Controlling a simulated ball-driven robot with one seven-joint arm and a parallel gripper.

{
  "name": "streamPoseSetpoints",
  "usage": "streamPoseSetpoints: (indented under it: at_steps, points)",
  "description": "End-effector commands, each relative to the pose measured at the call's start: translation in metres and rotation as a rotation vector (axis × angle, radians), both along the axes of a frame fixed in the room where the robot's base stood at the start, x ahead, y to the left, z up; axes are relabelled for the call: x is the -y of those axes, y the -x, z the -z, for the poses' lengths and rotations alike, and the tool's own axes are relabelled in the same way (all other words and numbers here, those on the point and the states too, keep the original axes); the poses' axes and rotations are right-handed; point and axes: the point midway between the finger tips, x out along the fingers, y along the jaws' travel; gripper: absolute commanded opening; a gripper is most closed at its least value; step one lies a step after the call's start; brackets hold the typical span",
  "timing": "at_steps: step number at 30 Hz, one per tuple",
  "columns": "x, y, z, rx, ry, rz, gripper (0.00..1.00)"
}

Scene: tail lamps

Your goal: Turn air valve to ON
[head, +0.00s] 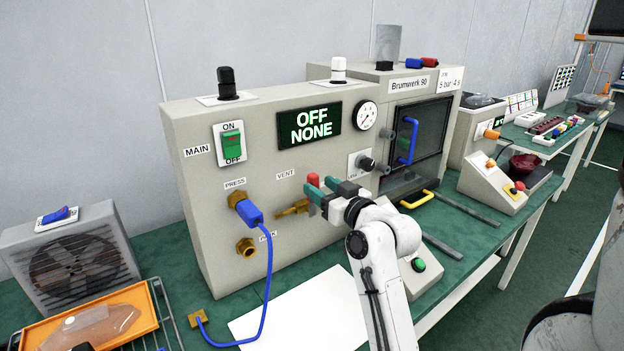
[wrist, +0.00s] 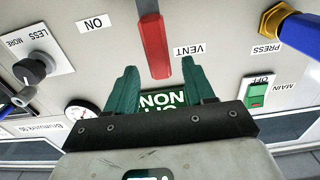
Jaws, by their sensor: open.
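The air valve on the grey panel has a brass body (head: 293,208) and a red lever (head: 312,181); the lever also shows in the wrist view (wrist: 153,45). In the wrist view, which is upside down, the lever lies between the VENT label (wrist: 189,49) and the ON label (wrist: 93,24). My gripper (head: 326,186) is open at the valve, its green fingers either side of the lever's line in the wrist view (wrist: 157,72). I cannot tell whether they touch it. My gripper hides part of the panel by the valve in the head view.
The display (head: 310,125) reads OFF NONE. The MAIN switch (head: 232,146) is green. A blue hose (head: 268,275) runs from the PRESS port, above a brass PARK port (head: 246,246). A black knob (head: 366,164) is right of the valve. White paper (head: 305,318) lies below.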

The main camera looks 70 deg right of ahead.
Motion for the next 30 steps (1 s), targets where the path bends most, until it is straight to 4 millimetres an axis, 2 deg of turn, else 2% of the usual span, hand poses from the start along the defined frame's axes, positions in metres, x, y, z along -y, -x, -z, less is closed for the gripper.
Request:
streamPoseSetpoints:
  at_steps: [3, 9, 20, 30]
  points:
    - [0.010, -0.017, -0.002, 0.000, 0.000, -0.001, 0.53]
    - [0.019, -0.032, -0.001, 0.000, 0.000, 0.000, 0.53]
    - [0.021, -0.035, 0.000, 0.001, -0.001, 0.000, 0.52]
    - [0.021, -0.035, 0.000, 0.001, -0.001, 0.000, 0.20]
